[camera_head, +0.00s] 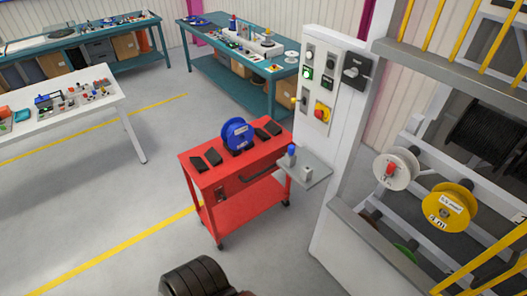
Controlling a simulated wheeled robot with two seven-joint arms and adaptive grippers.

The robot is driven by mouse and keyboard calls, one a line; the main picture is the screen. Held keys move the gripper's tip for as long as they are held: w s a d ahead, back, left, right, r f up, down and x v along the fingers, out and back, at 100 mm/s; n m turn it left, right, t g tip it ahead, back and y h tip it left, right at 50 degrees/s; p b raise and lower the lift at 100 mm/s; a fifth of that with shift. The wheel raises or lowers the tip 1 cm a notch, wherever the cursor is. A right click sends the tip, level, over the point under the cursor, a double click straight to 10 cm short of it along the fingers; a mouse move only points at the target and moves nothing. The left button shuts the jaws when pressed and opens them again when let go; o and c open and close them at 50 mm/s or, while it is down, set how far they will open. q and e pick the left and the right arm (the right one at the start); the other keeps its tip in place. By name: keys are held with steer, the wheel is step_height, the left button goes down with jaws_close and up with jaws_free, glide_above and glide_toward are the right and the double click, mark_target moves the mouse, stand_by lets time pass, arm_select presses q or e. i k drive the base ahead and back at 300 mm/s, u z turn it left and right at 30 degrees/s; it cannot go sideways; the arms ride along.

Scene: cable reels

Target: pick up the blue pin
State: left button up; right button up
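A small blue-topped piece, which looks like the blue pin (291,150), stands upright on a small grey shelf (316,176) fixed to the white control column. Its lower part looks grey; it is too small to tell whether that is part of the pin or a holder. A short light-grey piece (306,172) stands to its right on the same shelf. Neither gripper can be made out. A dark rounded shape, cut off at the bottom edge, may be part of my own arm.
A red cart (222,181) beside the shelf carries a blue reel (237,134) and several black blocks. The white control column (344,130) has buttons and a switch. A rack at right holds a white reel (396,169) and a yellow reel (447,207). Floor left of the cart is clear.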

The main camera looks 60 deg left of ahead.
mark_target(291, 148)
steer(key=u, duration=1.55)
